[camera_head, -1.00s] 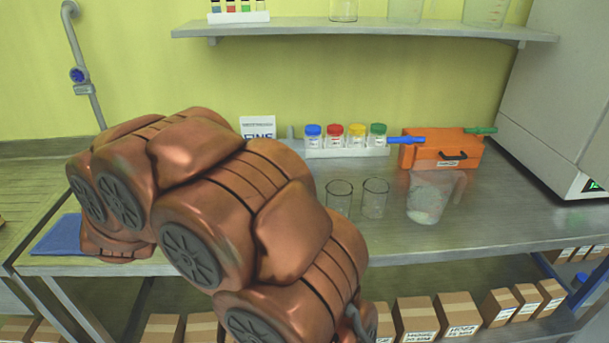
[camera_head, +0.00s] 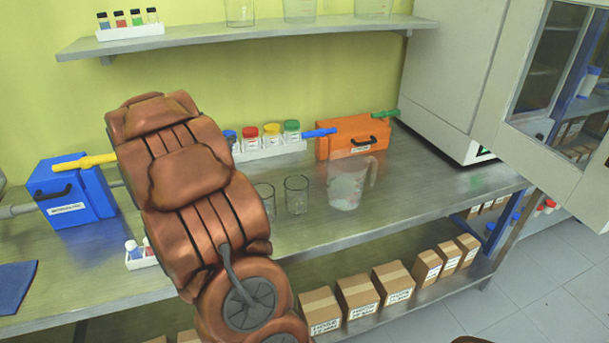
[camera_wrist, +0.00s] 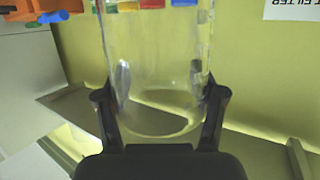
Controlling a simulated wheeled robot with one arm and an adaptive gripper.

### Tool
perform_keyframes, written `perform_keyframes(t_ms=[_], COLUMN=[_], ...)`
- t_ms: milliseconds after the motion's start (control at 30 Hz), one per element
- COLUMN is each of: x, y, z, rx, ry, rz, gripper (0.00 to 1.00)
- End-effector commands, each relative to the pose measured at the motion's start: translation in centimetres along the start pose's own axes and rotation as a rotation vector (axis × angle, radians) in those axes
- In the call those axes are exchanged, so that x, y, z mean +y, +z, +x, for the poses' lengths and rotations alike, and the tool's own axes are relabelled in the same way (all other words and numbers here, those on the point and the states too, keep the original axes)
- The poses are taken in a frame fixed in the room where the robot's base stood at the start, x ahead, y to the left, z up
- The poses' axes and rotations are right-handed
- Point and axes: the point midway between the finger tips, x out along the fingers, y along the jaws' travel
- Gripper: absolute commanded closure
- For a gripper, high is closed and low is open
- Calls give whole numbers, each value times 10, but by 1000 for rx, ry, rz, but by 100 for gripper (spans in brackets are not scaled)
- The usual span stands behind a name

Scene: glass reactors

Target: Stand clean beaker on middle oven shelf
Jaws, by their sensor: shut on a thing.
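In the wrist view my gripper (camera_wrist: 159,82) is shut on a clear glass beaker (camera_wrist: 160,55), with one finger on each side of its wall. In the head view my arm covers the left middle of the bench, and neither the gripper nor the held beaker shows. The oven (camera_head: 450,70) is the large pale cabinet at the upper right. Its windowed door (camera_head: 545,160) stands swung open toward the right. The oven's inside and its middle shelf are hidden from this angle.
Two glass beakers (camera_head: 297,196) stand on the metal bench (camera_head: 420,195) beside my arm. Right of them are a cloudy jug (camera_head: 347,187) and an orange case (camera_head: 345,137). A blue case (camera_head: 75,195) is at left. The wall shelf (camera_head: 250,36) carries glassware.

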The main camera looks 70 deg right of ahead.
Motion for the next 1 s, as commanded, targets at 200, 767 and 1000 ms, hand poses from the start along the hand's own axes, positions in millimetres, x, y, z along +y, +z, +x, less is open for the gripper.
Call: perform_keyframes(t_ms=[200, 767, 1000], x=[87, 141, 140], y=[-16, 21, 38], z=[50, 86, 91], rx=[-7, -14, -12], ry=[173, 277, 275], rz=[56, 86, 89], gripper=[68, 68, 68])
